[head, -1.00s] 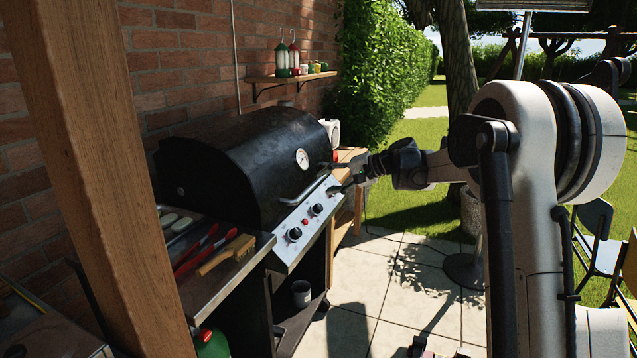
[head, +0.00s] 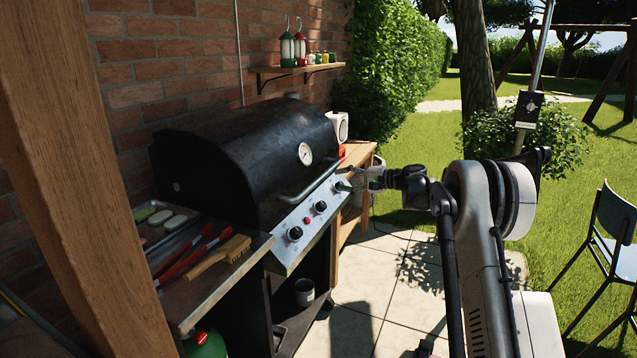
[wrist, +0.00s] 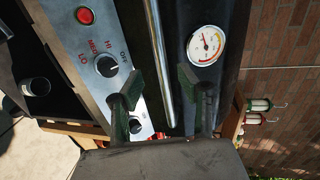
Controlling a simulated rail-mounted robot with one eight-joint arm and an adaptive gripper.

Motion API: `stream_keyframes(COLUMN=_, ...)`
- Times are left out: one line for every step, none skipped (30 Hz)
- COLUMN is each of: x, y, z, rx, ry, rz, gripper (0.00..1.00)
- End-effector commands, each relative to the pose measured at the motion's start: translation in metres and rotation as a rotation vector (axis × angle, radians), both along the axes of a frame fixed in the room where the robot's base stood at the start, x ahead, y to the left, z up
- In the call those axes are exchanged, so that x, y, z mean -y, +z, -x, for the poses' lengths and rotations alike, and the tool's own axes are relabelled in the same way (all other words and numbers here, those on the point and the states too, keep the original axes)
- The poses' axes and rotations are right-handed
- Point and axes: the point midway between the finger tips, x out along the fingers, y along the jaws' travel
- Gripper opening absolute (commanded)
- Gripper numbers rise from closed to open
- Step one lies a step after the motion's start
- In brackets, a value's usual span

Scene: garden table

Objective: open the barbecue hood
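The black barbecue hood (head: 250,150) is closed, with a round white gauge (head: 305,153) on its front; the gauge also shows in the wrist view (wrist: 206,46). A silver bar handle (head: 303,193) runs along the hood's lower front edge. My gripper (head: 351,178) is near the handle's far right end, by the control panel. In the wrist view my gripper (wrist: 158,86) is open, its dark green pads apart. The handle (wrist: 158,60) runs between the two fingers in that picture; contact cannot be told.
The control panel (head: 284,252) with knobs and a red button lies just below the handle. A side shelf (head: 205,297) holds a brush (head: 218,257) and red-handled tools. A wooden side table (head: 352,158) stands beyond the barbecue. Paving (head: 375,290) in front is largely clear.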

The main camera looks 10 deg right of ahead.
Motion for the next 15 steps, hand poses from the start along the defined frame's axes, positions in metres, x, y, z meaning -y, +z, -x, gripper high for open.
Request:
stream_keyframes(x=-0.01, y=-0.003, z=-0.005, rx=0.0, ry=0.003, rz=0.0, gripper=0.36)
stream_keyframes(x=-0.014, y=-0.004, z=-0.009, rx=0.0, ry=0.003, rz=0.0, gripper=0.36)
stream_keyframes(x=-0.02, y=-0.006, z=-0.013, rx=0.0, ry=0.002, rz=0.0, gripper=0.36)
stream_keyframes(x=-0.024, y=-0.007, z=-0.016, rx=-0.001, ry=0.002, rz=0.001, gripper=0.36)
stream_keyframes(x=-0.029, y=-0.008, z=-0.019, rx=-0.001, ry=0.002, rz=0.001, gripper=0.36)
stream_keyframes(x=-0.035, y=-0.01, z=-0.023, rx=0.0, ry=0.003, rz=0.001, gripper=0.36)
stream_keyframes(x=-0.039, y=-0.011, z=-0.027, rx=0.0, ry=0.002, rz=0.001, gripper=0.36)
stream_keyframes(x=-0.043, y=-0.012, z=-0.03, rx=0.0, ry=0.001, rz=0.001, gripper=0.36)
stream_keyframes(x=-0.048, y=-0.013, z=-0.033, rx=0.0, ry=0.001, rz=0.001, gripper=0.36)
stream_keyframes(x=-0.053, y=-0.014, z=-0.036, rx=0.0, ry=0.002, rz=0.001, gripper=0.36)
stream_keyframes(x=-0.056, y=-0.015, z=-0.038, rx=0.0, ry=0.002, rz=0.001, gripper=0.36)
stream_keyframes(x=-0.061, y=-0.016, z=-0.042, rx=0.0, ry=0.002, rz=0.001, gripper=0.36)
stream_keyframes(x=-0.063, y=-0.016, z=-0.044, rx=0.0, ry=0.001, rz=0.001, gripper=0.36)
stream_keyframes(x=-0.066, y=-0.017, z=-0.046, rx=0.0, ry=0.001, rz=0.001, gripper=0.36)
stream_keyframes(x=-0.069, y=-0.017, z=-0.048, rx=0.0, ry=0.0, rz=0.001, gripper=0.36)
